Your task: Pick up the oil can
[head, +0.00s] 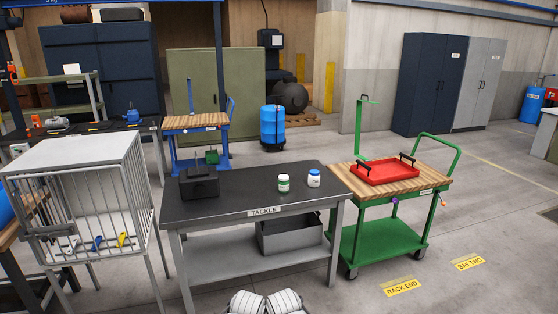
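A small blue object (131,115) with a narrow top stands on the dark bench at the back left. It may be the oil can, but it is too small to tell for sure. No other thing in view is clearly an oil can. The dark table (240,206) labelled TACKLE carries a black box (199,183), a white jar with a green label (284,183) and a white jar with a blue label (314,178). Neither of my grippers is in view; only white parts of my own body show at the bottom edge.
A barred cage (75,165) on legs stands at the left, with several coloured tools inside. A green cart (385,250) with a red tray (385,172) stands right of the table. A blue cart (196,122) stands behind. The floor at the right is clear.

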